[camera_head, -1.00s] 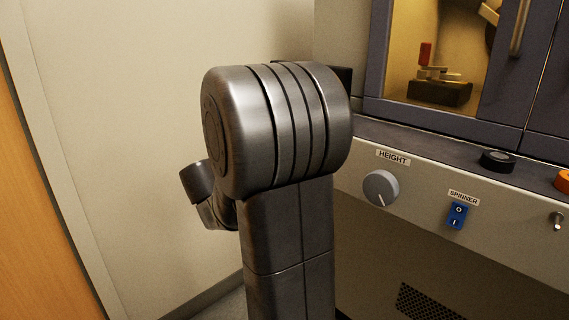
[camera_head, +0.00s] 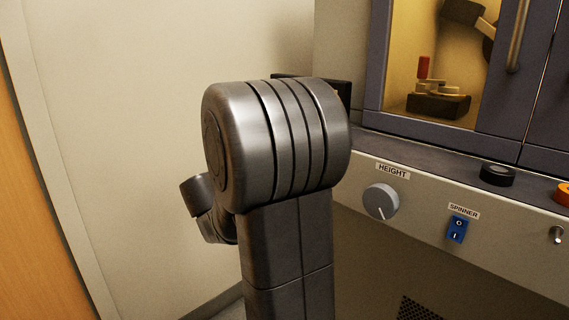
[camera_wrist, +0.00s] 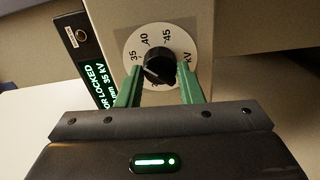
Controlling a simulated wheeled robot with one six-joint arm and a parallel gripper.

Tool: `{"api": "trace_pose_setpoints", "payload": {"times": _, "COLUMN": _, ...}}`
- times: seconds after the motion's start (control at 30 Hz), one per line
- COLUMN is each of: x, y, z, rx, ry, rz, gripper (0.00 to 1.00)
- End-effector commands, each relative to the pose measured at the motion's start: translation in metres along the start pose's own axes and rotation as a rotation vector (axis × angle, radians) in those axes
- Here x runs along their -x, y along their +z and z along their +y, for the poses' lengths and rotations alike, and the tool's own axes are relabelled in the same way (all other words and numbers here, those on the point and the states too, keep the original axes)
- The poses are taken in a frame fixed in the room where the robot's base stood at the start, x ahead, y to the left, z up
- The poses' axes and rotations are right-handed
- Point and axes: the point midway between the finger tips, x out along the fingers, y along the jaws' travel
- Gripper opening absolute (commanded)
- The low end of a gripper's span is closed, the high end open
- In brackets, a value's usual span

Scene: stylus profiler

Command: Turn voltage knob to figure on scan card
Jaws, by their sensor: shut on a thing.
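The black voltage knob (camera_wrist: 158,66) shows in the wrist view, in the middle of a round white dial (camera_wrist: 131,54) marked 35, 40, 45 and kV. My gripper (camera_wrist: 160,76) has its green fingers on either side of the knob and is shut on it. The lower part of the dial is hidden by the knob and my gripper. I cannot tell which figure the knob points to. A dark display (camera_wrist: 98,82) left of the dial shows green text that includes "LOCKED" and "35 kV". I cannot make out a scan card. In the head view my arm hides the gripper and knob.
In the head view, a grey HEIGHT knob (camera_head: 381,201), a blue SPINNER switch (camera_head: 457,229) and a black button (camera_head: 497,175) sit on the cabinet front at right. A glass window (camera_head: 418,70) is above them. A bare wall (camera_head: 130,120) stands at left.

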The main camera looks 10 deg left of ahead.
Motion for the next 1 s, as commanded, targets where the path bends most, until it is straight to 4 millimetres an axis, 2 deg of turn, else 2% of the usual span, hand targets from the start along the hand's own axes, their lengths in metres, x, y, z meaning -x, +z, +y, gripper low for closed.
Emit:
{"api": "trace_pose_setpoints", "payload": {"times": 0.4, "x": 0.0, "y": -0.0003, "z": 0.0013, "rx": -0.438, "ry": 0.002, "rz": 0.001, "gripper": 0.06}}
{"api": "trace_pose_setpoints", "payload": {"times": 0.83, "x": 0.0, "y": -0.0003, "z": 0.0014, "rx": -0.498, "ry": 0.002, "rz": 0.001, "gripper": 0.06}}
{"api": "trace_pose_setpoints", "payload": {"times": 1.0, "x": 0.0, "y": -0.0003, "z": 0.0015, "rx": -0.643, "ry": 0.002, "rz": 0.001, "gripper": 0.06}}
